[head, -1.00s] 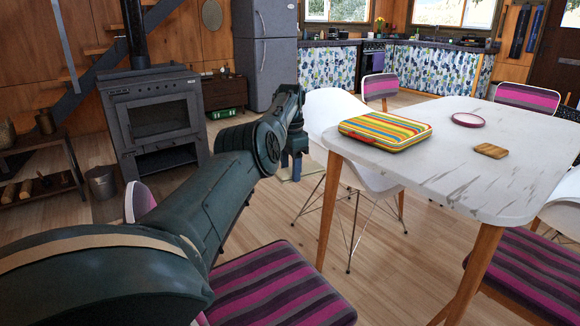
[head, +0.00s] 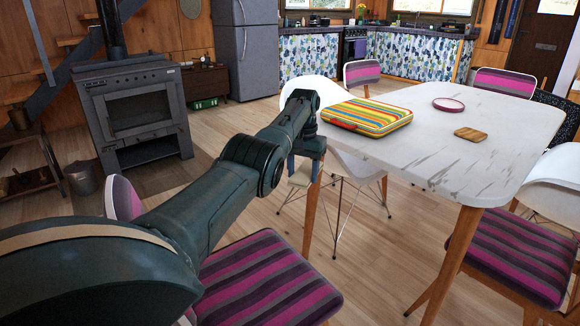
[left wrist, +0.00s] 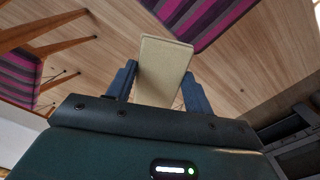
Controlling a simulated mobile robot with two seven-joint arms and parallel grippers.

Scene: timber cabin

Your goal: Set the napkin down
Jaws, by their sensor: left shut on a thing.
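My left gripper (head: 303,168) is shut on the napkin (left wrist: 163,72), a flat cream piece that stands out between the two fingers in the left wrist view. In the head view the napkin (head: 299,177) is small and partly hidden by the gripper. The gripper points down beside the left end of the white table (head: 455,165), apart from the top, with wooden floor below. My right gripper is out of view.
On the table are a striped case (head: 367,117) near the left end, a pink-rimmed round dish (head: 448,104) and a wooden block (head: 470,134). The table's front right is bare. Chairs, one with a striped cushion (head: 265,280), surround it. A black stove (head: 135,115) stands left.

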